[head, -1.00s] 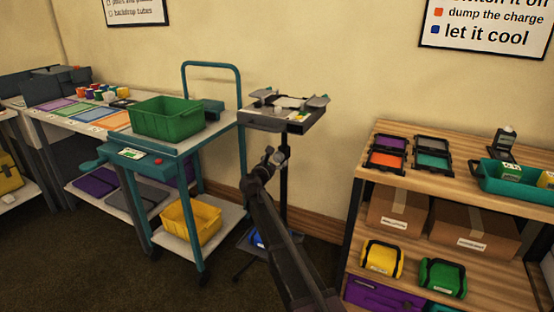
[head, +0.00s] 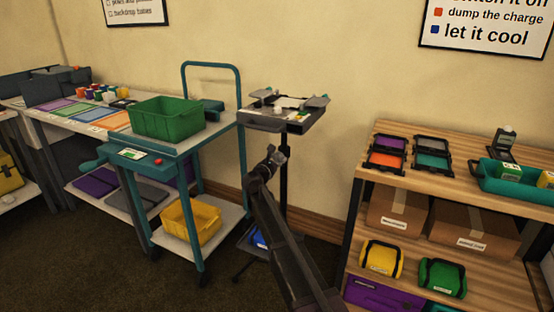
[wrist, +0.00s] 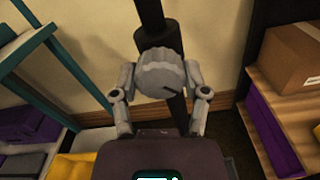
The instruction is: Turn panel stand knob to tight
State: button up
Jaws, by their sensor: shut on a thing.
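The panel stand (head: 284,120) has a dark tray top on a thin black post, standing between the cart and the wooden shelf. In the wrist view its knob (wrist: 160,72) is a round, ribbed grey cap with a dark pointer line toward the lower right. The knob sits in front of the dark post (wrist: 171,42). My gripper (wrist: 160,82) is shut on the knob, one finger on each side. In the head view my gripper (head: 273,160) is at the post below the tray, and the knob is mostly hidden there. No tight or loose marks are readable.
A teal cart (head: 200,150) with a green bin (head: 167,120) and yellow bin (head: 192,222) stands close left. A wooden shelf (head: 470,190) with boxes and cases stands right. The wall (head: 330,80) is close behind. Dark floor lies open at front left.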

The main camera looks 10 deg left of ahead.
jog(key=shift+m, duration=0.4)
jog(key=m, duration=0.3)
jog(key=shift+w, duration=0.1)
jog(key=m, duration=0.4)
jog(key=shift+m, duration=0.4)
jog(key=m, duration=0.4)
jog(key=shift+m, duration=0.3)
jog(key=m, duration=0.4)
jog(key=shift+r, duration=0.1)
jog(key=shift+m, duration=0.4)
jog(key=o, duration=1.1)
jog(key=shift+o, duration=0.2)
